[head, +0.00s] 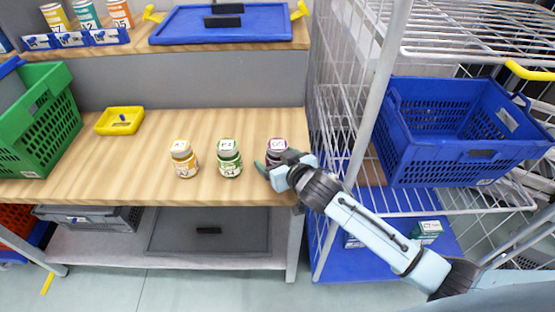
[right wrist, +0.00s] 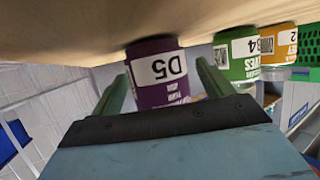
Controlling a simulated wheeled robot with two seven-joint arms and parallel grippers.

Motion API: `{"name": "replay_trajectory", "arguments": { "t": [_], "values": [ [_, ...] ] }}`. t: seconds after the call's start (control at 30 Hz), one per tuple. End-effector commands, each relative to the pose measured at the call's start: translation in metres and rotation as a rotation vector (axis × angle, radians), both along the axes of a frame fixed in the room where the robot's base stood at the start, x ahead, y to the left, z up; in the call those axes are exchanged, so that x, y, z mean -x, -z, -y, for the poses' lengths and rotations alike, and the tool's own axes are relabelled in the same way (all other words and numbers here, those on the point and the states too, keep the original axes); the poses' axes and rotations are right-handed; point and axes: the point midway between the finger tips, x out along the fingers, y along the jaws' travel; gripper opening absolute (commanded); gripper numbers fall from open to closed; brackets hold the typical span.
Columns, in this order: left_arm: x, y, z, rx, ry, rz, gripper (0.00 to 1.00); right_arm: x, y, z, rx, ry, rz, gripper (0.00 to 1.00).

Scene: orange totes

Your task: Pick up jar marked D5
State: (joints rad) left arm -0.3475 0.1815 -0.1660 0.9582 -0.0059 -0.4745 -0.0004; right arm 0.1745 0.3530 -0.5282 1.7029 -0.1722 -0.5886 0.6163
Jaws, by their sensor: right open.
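The jar marked D5 (head: 276,147) stands at the right end of the wooden bench in the head view, with a purple label. In the right wrist view the purple D5 jar (right wrist: 157,72) is between the two green fingers of my right gripper (right wrist: 160,85), with its mark readable upside down. Gaps show at the fingers, so my right gripper (head: 268,165) is open around the jar. The lower part of the jar is hidden by the gripper in the head view. My left gripper is not in view.
A green-labelled jar (head: 229,158) and a yellow-labelled jar (head: 184,160) stand left of D5. A yellow tray (head: 120,121) and green crate (head: 60,77) are further left. A white wire rack (head: 352,100) with a blue crate (head: 430,160) stands close on the right.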

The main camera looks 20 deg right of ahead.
Motion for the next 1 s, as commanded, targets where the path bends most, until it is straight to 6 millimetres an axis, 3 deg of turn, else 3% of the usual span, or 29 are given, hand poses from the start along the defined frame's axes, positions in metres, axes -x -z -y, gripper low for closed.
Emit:
{"name": "replay_trajectory", "arguments": {
  "t": [0.23,0.67,1.0],
  "values": [
    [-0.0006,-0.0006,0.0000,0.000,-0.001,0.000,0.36,-0.0006,0.0000,-0.0002,0.000,0.000,0.000,0.77],
    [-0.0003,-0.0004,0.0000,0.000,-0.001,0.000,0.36,-0.0004,0.0000,-0.0001,0.000,0.000,0.000,0.20],
    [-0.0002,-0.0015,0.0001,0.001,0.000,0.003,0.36,-0.0010,-0.0046,-0.0002,-0.001,0.000,0.004,0.20]
  ]
}}
